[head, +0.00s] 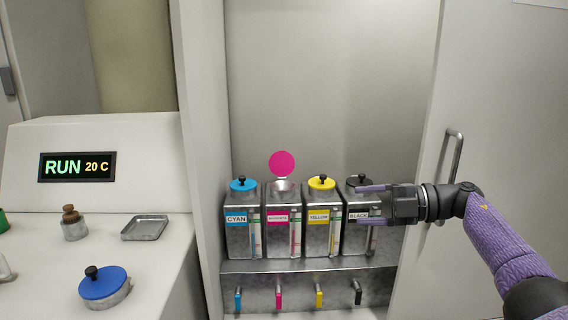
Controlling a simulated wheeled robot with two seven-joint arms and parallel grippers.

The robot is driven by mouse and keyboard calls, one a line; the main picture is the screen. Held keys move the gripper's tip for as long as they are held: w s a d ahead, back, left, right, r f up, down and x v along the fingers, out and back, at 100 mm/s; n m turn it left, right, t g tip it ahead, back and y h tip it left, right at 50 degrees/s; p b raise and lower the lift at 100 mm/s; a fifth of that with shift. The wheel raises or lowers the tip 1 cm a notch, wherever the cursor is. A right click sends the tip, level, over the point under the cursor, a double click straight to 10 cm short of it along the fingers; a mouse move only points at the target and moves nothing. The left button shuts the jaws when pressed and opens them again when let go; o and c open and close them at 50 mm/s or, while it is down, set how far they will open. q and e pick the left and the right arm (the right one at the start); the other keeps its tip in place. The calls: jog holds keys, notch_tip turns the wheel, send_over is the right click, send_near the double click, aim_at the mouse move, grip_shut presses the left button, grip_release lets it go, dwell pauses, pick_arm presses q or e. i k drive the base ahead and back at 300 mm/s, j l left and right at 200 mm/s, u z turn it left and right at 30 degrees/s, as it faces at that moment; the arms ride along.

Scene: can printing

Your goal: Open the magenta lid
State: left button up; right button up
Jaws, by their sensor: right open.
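The magenta lid (282,163) is a round disc that stands upright above the magenta tank (281,240), hinged back, and its tank's top opening shows below it. The tank is grey metal with a magenta label. My right gripper (362,205) reaches in from the right, its two purple fingers apart and in front of the black tank (357,240), to the right of the magenta tank. It looks empty. My left gripper is not in view.
The cyan tank (242,238) and yellow tank (319,240) have lids down with black knobs. Coloured taps hang below the shelf (300,267). A cabinet door with a handle (454,160) stands at right. A counter at left holds a blue-lidded dish (104,284) and metal tray (145,228).

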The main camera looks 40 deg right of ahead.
aim_at(282, 164)
jog(key=i+l+u, duration=0.15)
jog(key=l, duration=0.2)
jog(key=i+l+u, duration=0.1)
jog(key=l, duration=0.3)
jog(key=i+l+u, duration=0.15)
jog(key=l, duration=0.25)
jog(key=i+l+u, duration=0.1)
jog(key=l, duration=0.3)
jog(key=i+l+u, duration=0.15)
jog(key=l, duration=0.3)
jog(key=i, duration=0.05)
